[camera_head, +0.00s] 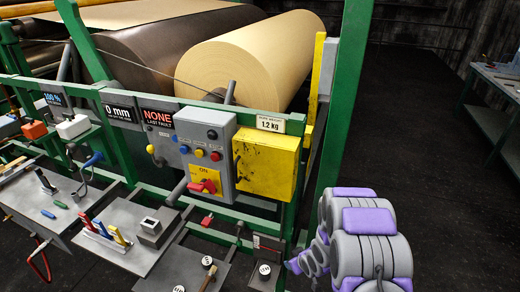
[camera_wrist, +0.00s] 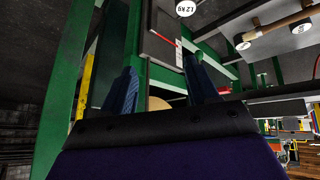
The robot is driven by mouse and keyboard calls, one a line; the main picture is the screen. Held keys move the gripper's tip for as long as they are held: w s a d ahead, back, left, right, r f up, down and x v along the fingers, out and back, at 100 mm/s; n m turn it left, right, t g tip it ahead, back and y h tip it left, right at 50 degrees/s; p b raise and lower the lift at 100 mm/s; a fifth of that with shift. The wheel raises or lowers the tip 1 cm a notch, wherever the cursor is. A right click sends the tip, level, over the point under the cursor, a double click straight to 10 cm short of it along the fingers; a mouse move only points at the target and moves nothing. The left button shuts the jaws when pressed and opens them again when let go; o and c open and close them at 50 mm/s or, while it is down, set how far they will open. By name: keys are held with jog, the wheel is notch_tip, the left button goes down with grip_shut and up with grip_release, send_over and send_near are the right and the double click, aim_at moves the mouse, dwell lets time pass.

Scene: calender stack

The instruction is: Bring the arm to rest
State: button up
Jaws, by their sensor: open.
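My gripper (camera_wrist: 158,66) shows in the wrist view with its two dark blue fingers spread apart and nothing between them. A green frame post and a grey panel stand beyond the fingers; I cannot tell how close they are. In the head view my grey and purple arm (camera_head: 365,240) is at the lower right, in front of the machine's right end. A small purple part shows at its left side, and the gripper itself cannot be made out clearly there.
The green machine frame (camera_head: 345,90) carries a large tan roll (camera_head: 250,60), a yellow box (camera_head: 266,165) and a control panel (camera_head: 205,145) with a red switch. Grey shelves (camera_head: 130,240) with tools jut out below. A table (camera_head: 495,95) stands far right; dark floor (camera_head: 430,150) between is clear.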

jog(key=s+d+r+m+g+h, duration=0.25)
jog(key=s+r, duration=0.35)
jog(key=r, duration=0.5)
jog(key=s+d+r+m+g+h, duration=0.1)
jog(key=s+d+r, duration=0.4)
jog(key=r, duration=0.5)
jog(key=s+a+r+m+g, duration=0.1)
jog(key=s+r, duration=0.3)
jog(key=s, duration=0.5)
jog(key=s+a+r+m+g, duration=0.1)
jog(key=s+r, duration=0.4)
jog(key=s, duration=0.5)
jog(key=s+a+r+m+g+y, duration=0.1)
jog(key=s+a+r, duration=0.3)
jog(key=s, duration=0.5)
jog(key=shift+s+a+r+g+b, duration=0.25)
jog(key=shift+a+g, duration=0.3)
jog(key=shift+g, duration=0.3)
jog(key=shift+w+f, duration=0.1)
